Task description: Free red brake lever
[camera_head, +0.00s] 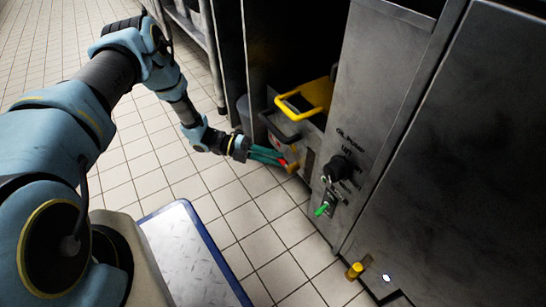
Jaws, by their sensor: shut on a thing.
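The red brake lever (282,162) shows as a small red spot low on the front of a yellow and grey unit (292,147) in a dark gap between cabinets. My gripper (280,159) has green fingers and is at the lever, shut on it. The fingers reach in from the left and hide most of the lever. How far the lever is turned cannot be told.
A yellow handle (305,97) stands above the unit. To the right is a steel cabinet (355,120) with a black knob (336,168) and a green key-like switch (322,209). A yellow cylinder (354,270) is low near its foot. Tiled floor (215,205) is clear left of the cabinets.

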